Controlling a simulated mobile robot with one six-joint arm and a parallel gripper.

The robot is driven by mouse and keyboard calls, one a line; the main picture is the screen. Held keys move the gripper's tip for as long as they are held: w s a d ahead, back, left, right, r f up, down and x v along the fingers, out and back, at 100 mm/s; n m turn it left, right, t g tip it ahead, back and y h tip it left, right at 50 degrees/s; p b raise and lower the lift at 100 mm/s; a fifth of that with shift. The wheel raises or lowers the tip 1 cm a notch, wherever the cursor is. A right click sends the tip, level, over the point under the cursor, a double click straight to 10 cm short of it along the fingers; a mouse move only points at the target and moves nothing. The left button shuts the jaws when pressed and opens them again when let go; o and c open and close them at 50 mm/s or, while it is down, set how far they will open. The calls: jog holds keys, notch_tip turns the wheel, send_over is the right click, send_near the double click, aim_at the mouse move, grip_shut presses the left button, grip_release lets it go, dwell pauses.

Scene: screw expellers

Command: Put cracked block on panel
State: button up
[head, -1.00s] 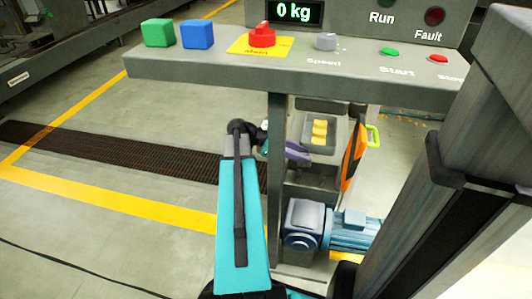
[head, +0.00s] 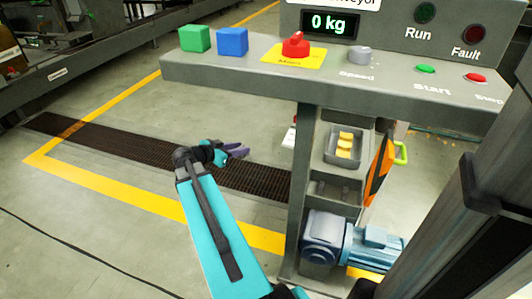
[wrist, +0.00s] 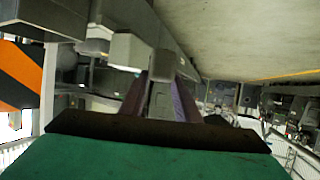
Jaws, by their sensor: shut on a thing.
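The grey control panel (head: 386,85) has a flat ledge that carries a green block (head: 195,39) and a blue block (head: 232,41) at its left. My gripper (head: 240,150), with purple fingers, is below and left of the ledge, over the floor. It also shows in the wrist view (wrist: 160,100), where its fingers are shut on a grey block (wrist: 161,97). I cannot make out cracks on this piece. In the head view the held piece is too small to tell.
A red switch (head: 295,46) on a yellow plate, a speed knob (head: 360,55) and two buttons stand on the ledge. Below are a tray (head: 328,156) with several yellow pieces and a blue motor (head: 372,246). Bare ledge shows around the blocks.

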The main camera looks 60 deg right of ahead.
jog(key=w+a+r+n+t+y, duration=0.15)
jog(key=w+a+n+t, duration=0.25)
jog(key=w+a, duration=0.45)
jog(key=w+a+r+n+t, duration=0.3)
jog(key=w+a+n+t, duration=0.15)
jog(key=w+a, duration=0.4)
jog(key=w+a+r+n+t+y, duration=0.1)
jog(key=w+a+r+n+t, duration=0.2)
jog(key=w+a+t, duration=0.5)
jog(key=w+a+r+n+y, duration=0.3)
jog(key=w+a+r, duration=0.1)
jog(key=a, duration=0.6)
jog(key=w+a+r+n+y, duration=0.3)
jog(key=w+a+r+y, duration=0.1)
jog(key=a, duration=0.6)
jog(key=w+a+r+n+t+y, duration=0.1)
jog(key=w+a+r+n+y, duration=0.2)
jog(key=a, duration=0.8)
notch_tip(320, 180, up, 3)
jog(key=shift+w+f+n, duration=0.1)
jog(key=shift+w+n, duration=0.35)
jog(key=shift+w, duration=0.5)
jog(key=shift+d, duration=0.1)
